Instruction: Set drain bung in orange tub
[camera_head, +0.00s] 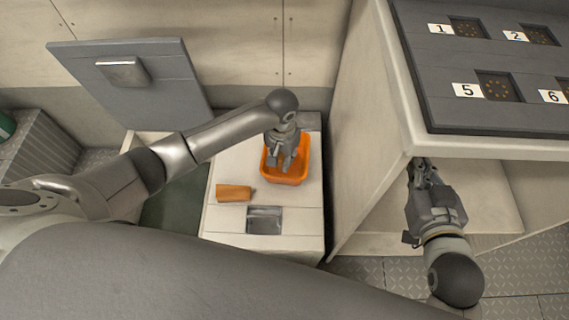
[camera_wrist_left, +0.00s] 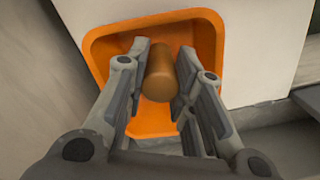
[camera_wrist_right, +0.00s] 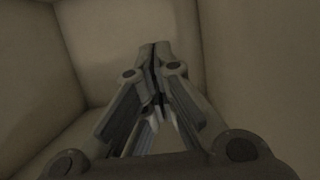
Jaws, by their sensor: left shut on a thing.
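The drain bung (camera_wrist_left: 160,75) is a brown cylinder between the fingers of my left gripper (camera_wrist_left: 162,78) in the left wrist view. That gripper is shut on it. The orange tub (camera_wrist_left: 208,45) lies behind and below the bung in that view. In the head view the left gripper (camera_head: 285,162) reaches down over the orange tub (camera_head: 298,178), inside its outline; the bung is hard to make out there. I cannot tell whether the bung touches the tub's floor. My right gripper (camera_wrist_right: 155,50) is shut and empty, and shows at the right in the head view (camera_head: 422,165).
A raised grey hatch lid (camera_head: 150,90) stands at the left. A numbered panel (camera_head: 430,75) tops the right cabinet.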

